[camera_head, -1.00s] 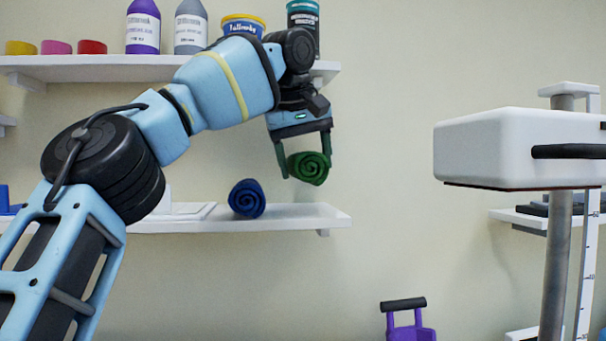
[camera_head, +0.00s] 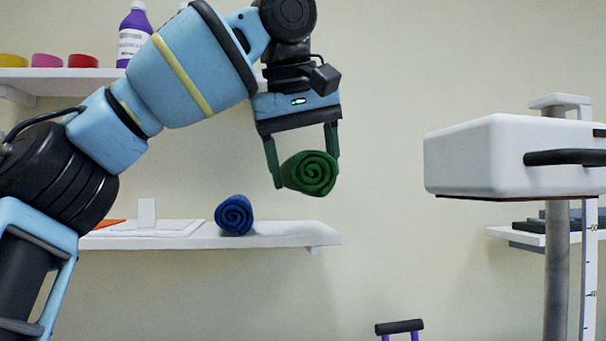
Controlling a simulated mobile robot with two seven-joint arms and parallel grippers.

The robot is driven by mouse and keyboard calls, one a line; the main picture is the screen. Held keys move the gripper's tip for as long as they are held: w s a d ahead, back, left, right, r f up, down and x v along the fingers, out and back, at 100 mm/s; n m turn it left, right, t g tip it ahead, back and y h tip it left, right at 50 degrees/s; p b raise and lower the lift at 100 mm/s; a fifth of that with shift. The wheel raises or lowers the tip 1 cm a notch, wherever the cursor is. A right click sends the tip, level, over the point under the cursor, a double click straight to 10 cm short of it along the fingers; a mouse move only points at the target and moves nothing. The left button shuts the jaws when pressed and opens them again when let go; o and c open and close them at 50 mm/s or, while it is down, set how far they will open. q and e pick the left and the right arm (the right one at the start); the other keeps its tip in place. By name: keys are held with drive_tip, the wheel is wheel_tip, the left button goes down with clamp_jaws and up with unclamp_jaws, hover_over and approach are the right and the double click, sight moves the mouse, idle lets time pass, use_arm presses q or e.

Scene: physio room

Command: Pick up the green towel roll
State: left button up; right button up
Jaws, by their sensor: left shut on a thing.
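My left gripper (camera_head: 306,174) points down and is shut on the green towel roll, one finger on each side. It holds the roll in the air, above and to the right of the lower shelf's blue towel roll. My right gripper is not in view.
A blue towel roll (camera_head: 234,215) lies on the lower white shelf (camera_head: 280,235). The upper shelf (camera_head: 60,78) holds several coloured rolls and a purple bottle (camera_head: 133,38). A white scale head (camera_head: 480,155) on a post stands at right. The wall between is clear.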

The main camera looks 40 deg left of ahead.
sight(315, 157)
use_arm(q)
drive_tip(key=s+d, duration=0.2)
drive_tip(key=d, duration=0.1)
drive_tip(key=s+d, duration=0.2)
drive_tip(key=shift+s+d, duration=0.35)
drive_tip(key=shift+d, duration=0.05)
